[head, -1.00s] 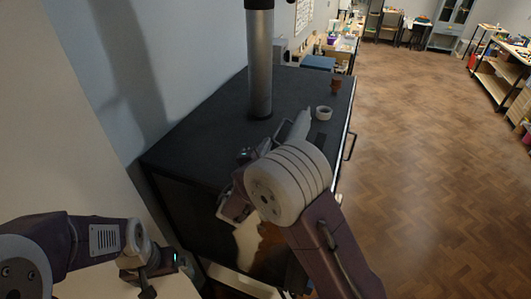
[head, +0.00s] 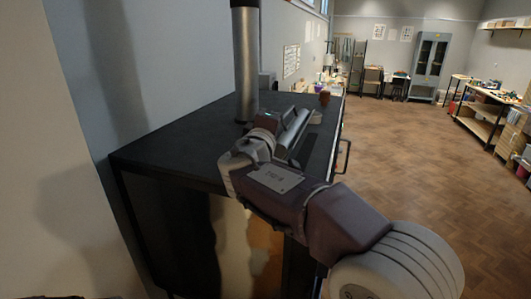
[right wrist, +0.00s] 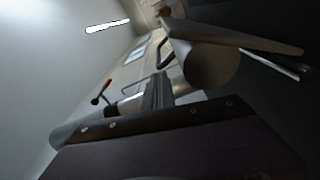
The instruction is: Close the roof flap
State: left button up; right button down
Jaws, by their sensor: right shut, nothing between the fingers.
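The black cabinet (head: 190,140) carries a metal pipe rising from its top. A slanted grey metal piece (head: 295,133), which looks like the raised roof flap, stands on the top near its right side; my arm partly covers it. My right gripper (head: 276,119) is over the cabinet top, just left of this piece; I cannot tell whether they touch. In the right wrist view my right gripper (right wrist: 158,93) is shut and empty. A grey rounded shape and plate (right wrist: 200,60) show beyond it, not clearly identifiable. My left gripper is out of view.
The pipe (head: 245,65) stands behind my right gripper. A black handle (head: 343,157) sticks out on the right side. The wooden floor to the right is clear.

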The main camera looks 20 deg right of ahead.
jog(key=s+d+m+b, duration=0.1)
jog(key=d+m+b, duration=0.1)
jog(key=b, duration=0.2)
jog(key=s+d+f+m+b, duration=0.1)
jog(key=d+m+b, duration=0.1)
jog(key=b, duration=0.3)
jog(key=s+d+f+m+b, duration=0.1)
jog(key=s+d+m+b, duration=0.1)
jog(key=b, duration=0.3)
jog(key=shift+d+m+h, duration=0.2)
jog(key=shift+m+h, duration=0.2)
jog(key=shift+m, duration=0.1)
jog(key=shift+s+d+f+b, duration=0.4)
jog(key=shift+d+b, duration=0.2)
jog(key=shift+b, duration=0.4)
